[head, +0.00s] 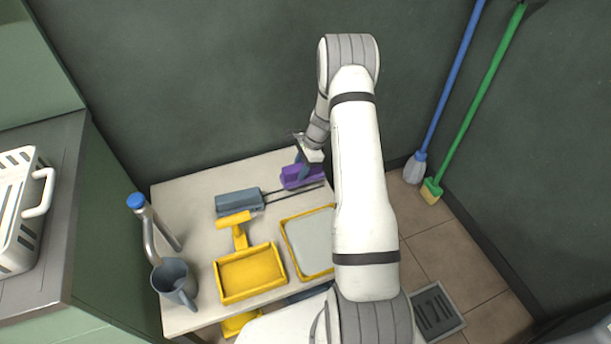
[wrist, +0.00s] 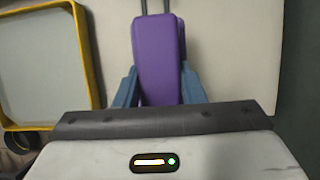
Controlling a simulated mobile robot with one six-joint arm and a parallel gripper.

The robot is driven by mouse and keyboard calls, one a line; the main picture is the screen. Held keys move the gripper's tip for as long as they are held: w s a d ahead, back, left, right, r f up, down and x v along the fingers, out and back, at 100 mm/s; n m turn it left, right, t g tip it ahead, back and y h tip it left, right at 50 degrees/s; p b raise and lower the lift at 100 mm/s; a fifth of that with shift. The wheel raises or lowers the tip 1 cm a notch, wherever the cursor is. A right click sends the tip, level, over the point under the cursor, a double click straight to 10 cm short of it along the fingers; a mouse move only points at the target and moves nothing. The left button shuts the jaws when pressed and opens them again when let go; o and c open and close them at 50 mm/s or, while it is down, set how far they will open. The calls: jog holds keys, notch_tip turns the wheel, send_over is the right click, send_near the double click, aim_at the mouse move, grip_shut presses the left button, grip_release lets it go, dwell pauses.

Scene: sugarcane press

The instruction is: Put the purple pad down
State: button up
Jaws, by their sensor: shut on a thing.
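The purple pad (head: 296,178) is at the back right of the white table (head: 190,203). It also shows in the wrist view (wrist: 158,55), upright in the picture between the two blue fingers. My gripper (head: 302,168) is shut on the purple pad, with one finger on each side (wrist: 158,92). The pad is at or close above the tabletop; I cannot tell whether it touches. Two thin dark rods run by the pad's end. Part of the pad is hidden by my gripper in the head view.
A grey-blue block (head: 238,202) lies left of the pad. In front are a yellow tray (head: 250,292), a yellow-rimmed grey tray (head: 290,250), a yellow tool (head: 237,222) and a grey jug (head: 172,280). A dark wall stands close behind the table. Brooms (head: 431,190) lean at the right.

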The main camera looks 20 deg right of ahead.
jog(key=shift+f, duration=1.85)
jog(key=shift+b, duration=0.35)
jog(key=shift+f, duration=0.35)
jog(key=o, duration=1)
jog(key=shift+c, duration=0.2)
